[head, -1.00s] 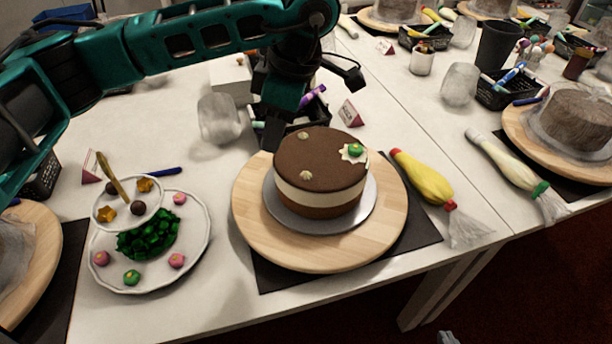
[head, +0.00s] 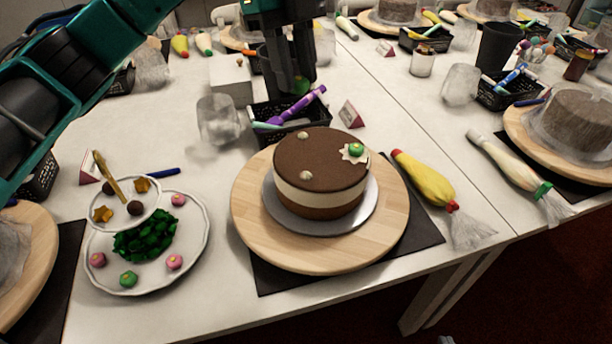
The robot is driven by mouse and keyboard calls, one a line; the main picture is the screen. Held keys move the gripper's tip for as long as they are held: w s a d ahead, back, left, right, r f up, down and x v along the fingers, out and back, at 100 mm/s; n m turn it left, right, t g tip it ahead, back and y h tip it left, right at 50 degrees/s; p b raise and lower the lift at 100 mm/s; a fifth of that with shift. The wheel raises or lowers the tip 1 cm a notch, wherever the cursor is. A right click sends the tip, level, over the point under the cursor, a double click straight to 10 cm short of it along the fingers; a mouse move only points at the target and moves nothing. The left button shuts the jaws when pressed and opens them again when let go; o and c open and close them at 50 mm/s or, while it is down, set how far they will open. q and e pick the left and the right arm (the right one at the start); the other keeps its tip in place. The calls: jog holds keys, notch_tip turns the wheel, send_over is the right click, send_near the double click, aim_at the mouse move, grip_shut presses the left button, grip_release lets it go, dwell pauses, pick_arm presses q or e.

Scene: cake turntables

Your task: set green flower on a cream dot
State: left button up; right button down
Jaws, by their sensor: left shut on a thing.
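The chocolate cake (head: 318,175) stands on a silver board on the round wooden turntable (head: 262,243). Its brown top bears two small cream dots, a far one (head: 304,135) and a near one (head: 305,175). At the right edge of the top, a green flower (head: 356,149) sits on a larger cream star-shaped dollop (head: 345,157). My left gripper (head: 297,88) is shut on another green flower (head: 300,85), above and behind the cake, over the black basket. Its fingers partly hide that flower. A further green flower (head: 128,279) lies on the white plate (head: 197,240). My right gripper is not in view.
The plate's upper tier (head: 125,217) stands left of the cake. The black basket (head: 262,137) with pens and a small sign (head: 350,114) stand behind it. A yellow piping bag (head: 424,178) lies to the right. The space above the cake is clear.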

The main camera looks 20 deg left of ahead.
pick_arm(q)
jog(key=r+n, duration=0.1)
jog(key=n, duration=0.1)
jog(key=n+t, duration=0.1)
jog(key=n, duration=0.1)
jog(key=r+n, duration=0.1)
jog(key=n, duration=0.1)
jog(key=shift+d+r+n+t+h, duration=0.3)
jog(key=shift+d, duration=0.1)
jog(key=shift+f, duration=0.3)
jog(key=b, duration=0.2)
send_over(307, 177)
jog(key=f, duration=1)
jog(key=a+f, duration=0.1)
jog(key=f, duration=0.4)
jog(key=shift+f, duration=2.1)
pick_arm(e)
jog(key=shift+w+a+f, duration=0.2)
jog(key=shift+a+f, duration=0.2)
jog(key=shift+f, duration=0.3)
pick_arm(q)
jog(key=shift+f, duration=0.1)
jog(key=o, duration=1)
jog(key=shift+r, duration=0.5)
jog(key=v, duration=1.1)
jog(key=shift+p, duration=0.4)
pick_arm(e)
jog(key=shift+s+d+r, duration=0.1)
jog(key=shift+d+r, duration=0.05)
jog(key=shift+d, duration=0.15)
